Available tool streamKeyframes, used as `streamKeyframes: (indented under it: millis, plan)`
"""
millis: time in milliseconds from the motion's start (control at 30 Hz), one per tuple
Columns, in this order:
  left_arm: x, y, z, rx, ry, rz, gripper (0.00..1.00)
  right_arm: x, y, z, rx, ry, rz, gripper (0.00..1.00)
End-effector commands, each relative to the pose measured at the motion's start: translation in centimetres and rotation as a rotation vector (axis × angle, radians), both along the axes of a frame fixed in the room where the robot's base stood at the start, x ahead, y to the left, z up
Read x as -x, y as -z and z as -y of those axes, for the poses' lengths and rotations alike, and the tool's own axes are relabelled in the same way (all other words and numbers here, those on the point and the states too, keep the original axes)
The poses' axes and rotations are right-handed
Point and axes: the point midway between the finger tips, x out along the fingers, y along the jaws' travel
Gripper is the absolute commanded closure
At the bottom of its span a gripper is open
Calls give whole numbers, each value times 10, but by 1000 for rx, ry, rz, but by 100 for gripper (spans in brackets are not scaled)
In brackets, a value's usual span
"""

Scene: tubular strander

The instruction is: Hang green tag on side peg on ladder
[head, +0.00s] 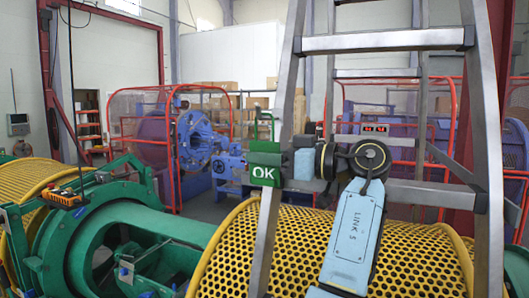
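The green tag (263,174), marked OK in white, hangs upright in front of the ladder's left rail, with a thin green hanger loop (257,126) rising above it. The grey metal ladder (485,150) stands close in front of me. I cannot make out the side peg, nor whether the loop is around or only beside it.
A yellow perforated guard (420,250) lies low behind the ladder, with green machine frames (90,245) at left. A blue machine (200,145) stands behind red-framed guards (172,185). A ladder rung (385,41) crosses above my arm.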

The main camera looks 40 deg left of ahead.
Motion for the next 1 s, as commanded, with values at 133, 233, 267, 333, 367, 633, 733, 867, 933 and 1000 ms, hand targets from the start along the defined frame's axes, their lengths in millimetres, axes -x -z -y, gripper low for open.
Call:
streamKeyframes:
  millis: [133, 233, 267, 333, 367, 633, 733, 867, 933, 1000]
  plan:
    - [1, 0, -2, 0, 0, 0, 71, 1, 0, 1, 1, 0, -3, 60]
    - [1, 0, -2, 0, 0, 0, 71, 2, 0, 1, 1, 0, -4, 60]
    - [1, 0, -2, 0, 0, 0, 71, 3, 0, 1, 1, 0, -5, 60]
    - [1, 0, -2, 0, 0, 0, 76, 4, 0, 1, 2, 0, -7, 60]
    - [1, 0, -2, 0, 0, 0, 80, 4, 0, 2, 3, 0, -8, 60]
    - [1, 0, -2, 0, 0, 0, 100, 5, 0, 3, 4, -1, -10, 60]
    - [1, 0, -2, 0, 0, 0, 100, 5, 0, 3, 4, -1, -10, 60]
    - [1, -3, -2, 0, 0, 0, 100, 5, -2, 3, 4, -1, -10, 60]
    - [1, -6, -2, 0, 0, 0, 100, 6, -4, 3, 4, -1, -10, 60]
    - [1, -10, -2, 0, 0, 0, 100, 5, -6, 3, 4, -1, -10, 60]
